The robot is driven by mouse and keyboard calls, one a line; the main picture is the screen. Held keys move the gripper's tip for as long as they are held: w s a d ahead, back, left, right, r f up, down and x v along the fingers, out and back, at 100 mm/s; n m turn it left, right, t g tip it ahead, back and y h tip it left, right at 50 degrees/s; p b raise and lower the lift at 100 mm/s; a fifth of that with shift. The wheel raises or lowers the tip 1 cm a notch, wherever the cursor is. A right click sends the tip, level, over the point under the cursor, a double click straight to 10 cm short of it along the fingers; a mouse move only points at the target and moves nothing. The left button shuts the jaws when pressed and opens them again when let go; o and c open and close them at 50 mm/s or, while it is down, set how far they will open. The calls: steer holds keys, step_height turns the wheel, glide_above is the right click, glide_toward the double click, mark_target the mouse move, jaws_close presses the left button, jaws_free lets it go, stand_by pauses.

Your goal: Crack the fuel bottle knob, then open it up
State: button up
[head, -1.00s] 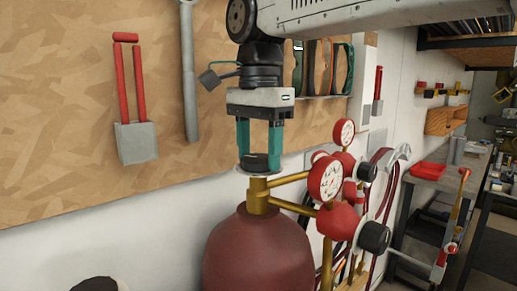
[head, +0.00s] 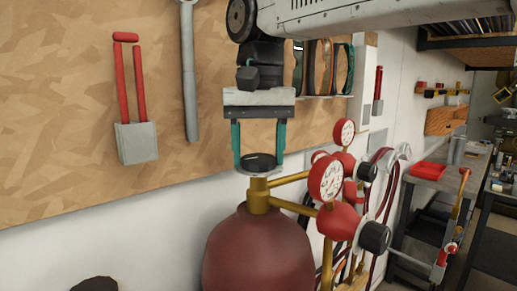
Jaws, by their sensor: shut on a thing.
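The fuel bottle (head: 258,255) is a dark red cylinder standing at the bottom middle of the head view, with a brass valve stem (head: 258,198) on top. Its knob (head: 261,162) is a dark round cap with a pale rim at the top of the stem. My gripper (head: 259,160) comes straight down from above, with its two green fingers on the left and right sides of the knob, shut on it. The far side of the knob is hidden.
Two red-rimmed gauges, the nearer one (head: 326,179) close to the knob, and a red regulator with a black knob (head: 374,237) stand right of the bottle. A tool board (head: 70,120) is behind. A workbench (head: 425,178) is at the right.

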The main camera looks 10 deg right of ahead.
steer(key=n, duration=0.5)
steer(key=shift+n, duration=0.3)
steer(key=n, duration=1)
steer(key=shift+n, duration=2.6)
steer(key=o, duration=1)
